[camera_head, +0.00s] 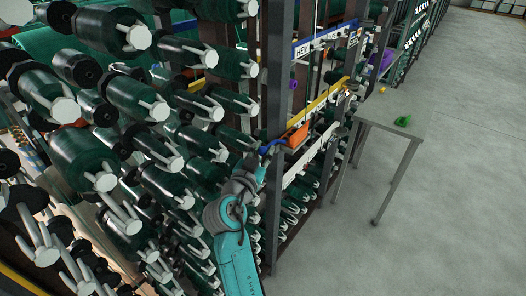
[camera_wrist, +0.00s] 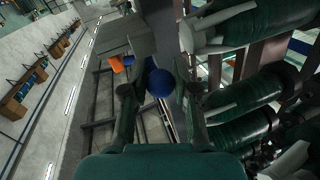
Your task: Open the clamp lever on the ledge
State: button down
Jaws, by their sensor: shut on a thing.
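The clamp lever (camera_head: 272,145) is blue and lies on the ledge of the rack, beside an orange part (camera_head: 298,135). In the wrist view a round blue knob (camera_wrist: 159,83) sits between my fingers, with the orange part (camera_wrist: 117,63) farther off to the left. My gripper (camera_head: 259,160) is at the blue end of the lever and is shut on it. The fingers partly hide the knob's sides, and the lever's shaft is mostly hidden in the wrist view.
Netting rolls (camera_head: 82,155) with pale projecting ends crowd the rack left of my arm. A dark upright post (camera_head: 275,75) stands close behind the gripper. A metal table (camera_head: 385,133) bearing a small green object (camera_head: 403,121) stands to the right. The floor (camera_head: 450,220) beyond is clear.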

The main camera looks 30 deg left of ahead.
jog(key=c, duration=1.2)
grip_release()
jog(key=shift+a, duration=0.25)
jog(key=shift+d, duration=0.35)
